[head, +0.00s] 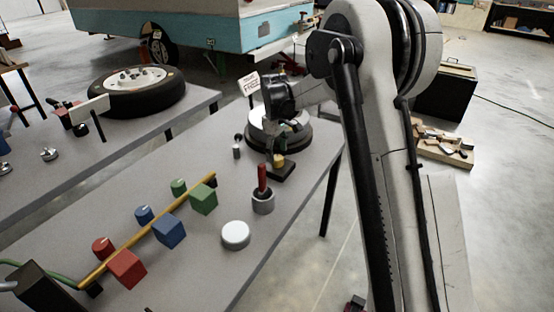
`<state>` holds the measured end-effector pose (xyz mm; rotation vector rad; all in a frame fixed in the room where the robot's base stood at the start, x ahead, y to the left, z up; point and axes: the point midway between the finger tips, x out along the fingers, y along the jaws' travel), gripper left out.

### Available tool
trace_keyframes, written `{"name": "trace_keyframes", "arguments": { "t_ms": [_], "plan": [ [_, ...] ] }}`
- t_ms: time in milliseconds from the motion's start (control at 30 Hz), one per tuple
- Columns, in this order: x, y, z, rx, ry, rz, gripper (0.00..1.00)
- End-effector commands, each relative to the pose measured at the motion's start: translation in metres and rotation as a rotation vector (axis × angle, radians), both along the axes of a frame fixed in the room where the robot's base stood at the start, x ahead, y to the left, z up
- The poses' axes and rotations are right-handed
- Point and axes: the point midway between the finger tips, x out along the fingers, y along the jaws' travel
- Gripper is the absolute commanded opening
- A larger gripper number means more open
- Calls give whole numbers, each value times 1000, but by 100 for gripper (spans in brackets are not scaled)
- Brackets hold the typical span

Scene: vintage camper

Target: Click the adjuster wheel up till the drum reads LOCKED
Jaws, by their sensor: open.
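A grey brake drum (298,135) sits on a dark round base at the far right end of the near bench. My gripper (273,147) is at the drum's front left, pointing down and open. It hides part of the drum. A small yellow piece (279,160) on a dark block (283,174) is just below the gripper; I cannot tell whether they touch. The adjuster wheel cannot be made out. A white sign (249,83) stands behind the gripper; its text is too small to read, so I cannot tell whether it is the drum's reading.
A red-handled tool (262,178) stands in a grey cup (263,204). A white disc (236,235), coloured blocks (169,231) and a yellow rod (150,230) lie on the near bench (190,285). A tyre (137,98) lies on the far bench.

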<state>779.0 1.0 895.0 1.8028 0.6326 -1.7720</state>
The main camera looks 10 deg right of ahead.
Motion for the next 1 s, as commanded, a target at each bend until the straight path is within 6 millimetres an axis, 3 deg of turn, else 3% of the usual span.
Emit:
{"name": "trace_keyframes", "arguments": {
  "t_ms": [233, 633, 933, 1000],
  "plan": [
    [1, -1, -28, 0, 0, 0, 53],
    [1, -1, -33, 0, 0, 0, 51],
    [1, -1, -33, 0, 0, 0, 11],
    [1, -1, -33, 0, 0, 0, 7]
  ]
}}
